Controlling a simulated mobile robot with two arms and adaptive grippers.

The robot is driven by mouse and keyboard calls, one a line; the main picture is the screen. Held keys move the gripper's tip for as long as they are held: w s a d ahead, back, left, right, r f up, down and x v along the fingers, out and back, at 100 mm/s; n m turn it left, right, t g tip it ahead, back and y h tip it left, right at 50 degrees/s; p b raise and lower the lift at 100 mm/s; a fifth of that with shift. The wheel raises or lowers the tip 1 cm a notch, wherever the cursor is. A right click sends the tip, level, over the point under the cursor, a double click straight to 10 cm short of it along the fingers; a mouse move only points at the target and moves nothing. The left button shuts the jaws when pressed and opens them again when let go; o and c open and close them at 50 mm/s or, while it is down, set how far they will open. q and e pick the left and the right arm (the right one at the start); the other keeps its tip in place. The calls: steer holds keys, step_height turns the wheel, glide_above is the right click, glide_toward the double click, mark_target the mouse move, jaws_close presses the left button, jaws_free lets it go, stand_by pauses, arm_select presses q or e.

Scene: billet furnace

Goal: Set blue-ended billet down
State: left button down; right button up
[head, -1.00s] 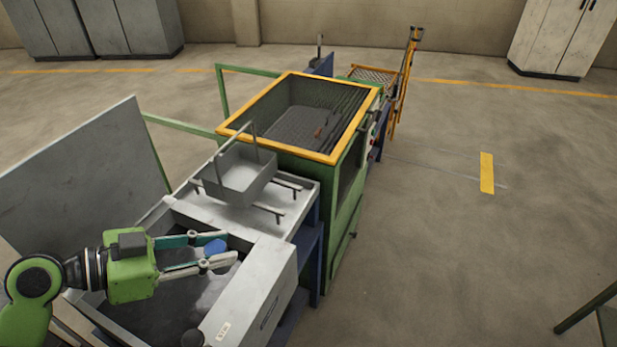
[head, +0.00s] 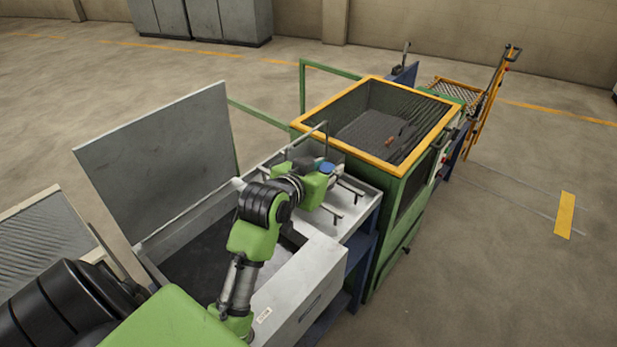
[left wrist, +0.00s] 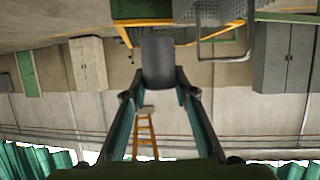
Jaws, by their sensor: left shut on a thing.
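The blue-ended billet shows only its blue end (head: 327,167) in the head view, by my left gripper (head: 321,177). In the left wrist view it is a grey block (left wrist: 158,62), with a finger on each side. My left gripper is shut on it; the fingers are mostly hidden in the head view. The grey tray (head: 322,149) with an upright handle stands on the light bench just behind the gripper and is partly covered. Whether the billet touches the tray, I cannot tell. My right gripper is in neither view.
A green machine with an open, yellow-rimmed top (head: 352,168) stands just beyond the bench. Thin rails (head: 347,189) lie on the bench right of the gripper. An open-topped chest with a raised lid (head: 160,160) is at the left.

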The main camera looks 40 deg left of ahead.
arm_select(q)
steer(key=shift+w+a+r+n+g+y, duration=0.15)
steer(key=shift+w+a+r+n+y, duration=0.1)
steer(key=shift+a+r+n+y, duration=0.25)
steer(key=shift+w+a+r+n+g+y, duration=0.15)
steer(key=shift+w+a+r+n+y, duration=0.1)
steer(key=shift+r+n+y, duration=0.4)
steer(key=shift+y, duration=0.25)
steer(key=w+a+f+p, duration=0.1)
steer(key=w+a+f, duration=0.2)
steer(key=f, duration=0.1)
steer(key=w+a+f+p, duration=0.2)
steer(key=w+a+f, duration=0.1)
steer(key=w+f, duration=0.1)
steer(key=w+a+f+p, duration=0.1)
steer(key=w+a+f, duration=0.1)
steer(key=w+f, duration=0.2)
steer(key=shift+w+a+f, duration=0.2)
steer(key=shift+a, duration=0.2)
steer(key=shift+f, duration=0.25)
steer(key=shift+f, duration=0.1)
